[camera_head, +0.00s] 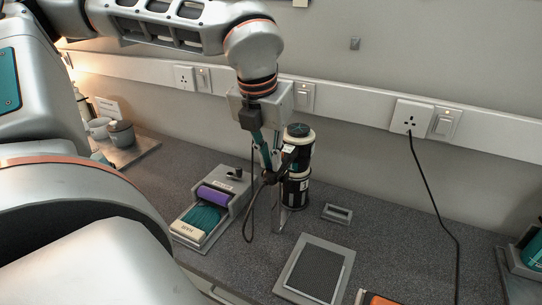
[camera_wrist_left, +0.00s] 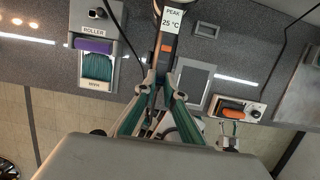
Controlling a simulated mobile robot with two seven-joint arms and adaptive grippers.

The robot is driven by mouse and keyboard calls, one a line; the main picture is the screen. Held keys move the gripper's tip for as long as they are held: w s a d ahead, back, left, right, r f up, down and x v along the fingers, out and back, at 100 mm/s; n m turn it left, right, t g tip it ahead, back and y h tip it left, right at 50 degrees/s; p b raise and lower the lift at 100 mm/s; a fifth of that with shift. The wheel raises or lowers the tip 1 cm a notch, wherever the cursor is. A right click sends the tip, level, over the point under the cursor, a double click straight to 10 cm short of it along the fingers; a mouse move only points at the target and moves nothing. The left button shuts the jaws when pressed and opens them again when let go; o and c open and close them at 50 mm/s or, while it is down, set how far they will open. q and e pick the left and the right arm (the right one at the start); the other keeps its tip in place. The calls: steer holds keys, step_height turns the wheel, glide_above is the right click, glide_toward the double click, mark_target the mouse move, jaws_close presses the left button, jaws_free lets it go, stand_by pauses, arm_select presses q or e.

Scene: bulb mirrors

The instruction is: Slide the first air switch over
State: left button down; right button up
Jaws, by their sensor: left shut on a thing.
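My left gripper (camera_head: 269,174) hangs in the middle of the head view, in front of a black and white canister (camera_head: 299,140). It is shut on a dark handheld device with a label reading "PEAK 25 °C" (camera_wrist_left: 167,45) and an orange mark, seen between its fingers (camera_wrist_left: 162,92) in the left wrist view. A dark cable loop hangs beside the fingers. I cannot tell which thing is the first air switch. A box with an orange piece and a knob (camera_wrist_left: 237,110) shows in the wrist view.
A roller tray (camera_head: 208,212) with a purple roller lies left of the gripper. A grey framed pad (camera_head: 314,270) and a small grey frame (camera_head: 337,214) lie to the right. Wall sockets (camera_head: 412,117) line the back; a black cord (camera_head: 440,200) drops from one across the counter.

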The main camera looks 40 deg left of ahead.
arm_select(q)
steer(key=c, duration=2.2)
jaws_free()
steer(key=shift+s, duration=0.1)
steer(key=shift+r, duration=0.1)
steer(key=p+v, duration=0.2)
steer(key=v, duration=0.3)
steer(key=shift+s+d+r, duration=0.1)
steer(key=shift+s+r, duration=0.05)
steer(key=shift+r, duration=0.2)
steer(key=shift+r, duration=0.1)
steer(key=v, duration=1.2)
steer(key=shift+s, duration=0.1)
